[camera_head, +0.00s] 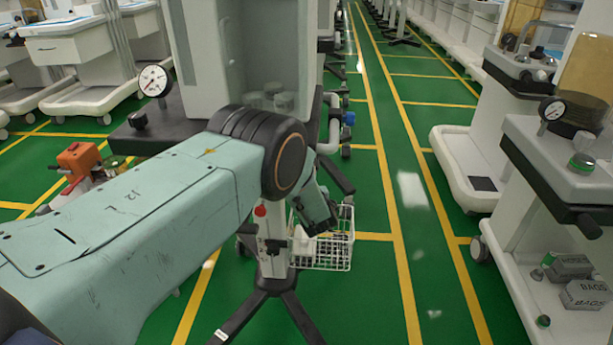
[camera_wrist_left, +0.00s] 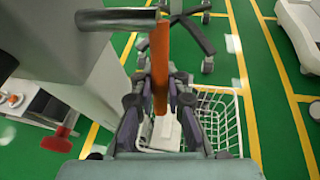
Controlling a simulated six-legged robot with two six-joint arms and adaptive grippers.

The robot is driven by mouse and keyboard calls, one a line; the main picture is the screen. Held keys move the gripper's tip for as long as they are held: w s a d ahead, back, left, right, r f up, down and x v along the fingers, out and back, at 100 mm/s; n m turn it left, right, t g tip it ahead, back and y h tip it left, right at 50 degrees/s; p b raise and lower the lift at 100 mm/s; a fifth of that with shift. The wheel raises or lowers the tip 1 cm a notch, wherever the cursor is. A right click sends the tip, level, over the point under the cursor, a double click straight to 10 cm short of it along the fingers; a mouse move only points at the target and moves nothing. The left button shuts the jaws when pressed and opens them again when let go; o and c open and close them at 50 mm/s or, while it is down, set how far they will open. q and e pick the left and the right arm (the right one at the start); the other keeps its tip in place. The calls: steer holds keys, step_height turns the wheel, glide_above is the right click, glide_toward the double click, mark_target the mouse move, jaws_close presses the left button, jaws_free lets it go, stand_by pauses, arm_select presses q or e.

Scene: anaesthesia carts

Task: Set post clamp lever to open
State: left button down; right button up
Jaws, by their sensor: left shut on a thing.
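An orange lever (camera_wrist_left: 160,60) stands upright in the left wrist view, its top beside the end of a grey cylindrical bar (camera_wrist_left: 115,18). My left gripper (camera_wrist_left: 160,80) has its two dark fingers on either side of the lever and is shut on it. In the head view my teal left arm reaches in from the left and hides the lever; its wrist end (camera_head: 315,210) points down beside a pale post (camera_head: 272,235) on a dark-legged base. My right gripper is not in view.
A white wire basket (camera_head: 335,252) hangs right of the post; it shows in the wrist view (camera_wrist_left: 225,112) too. A red knob (camera_head: 260,211) is on the post side. Carts with gauges (camera_head: 552,109) line the right. Green floor between is open.

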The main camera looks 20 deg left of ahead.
arm_select(q)
steer(key=shift+s+d+r+g+h+p, duration=0.1)
steer(key=shift+s+d+g+h+p, duration=0.1)
steer(key=shift+s+g+p, duration=0.35)
steer(key=shift+s+d+g+h+p, duration=0.1)
steer(key=shift+s+g+h+p, duration=0.1)
steer(key=shift+g, duration=0.55)
steer(key=c, duration=1.8)
jaws_free()
steer(key=shift+m, duration=0.3)
steer(key=o, duration=0.3)
steer(key=shift+s+r, duration=0.1)
steer(key=shift+r, duration=0.15)
steer(key=shift+o, duration=0.7)
steer(key=shift+w+a+f, duration=0.1)
steer(key=shift+w, duration=0.1)
steer(key=s+d+r, duration=0.1)
steer(key=s+d, duration=0.6)
steer(key=s, duration=0.5)
steer(key=shift+s+r, duration=0.3)
steer(key=shift+r, duration=0.05)
steer(key=shift+d, duration=0.1)
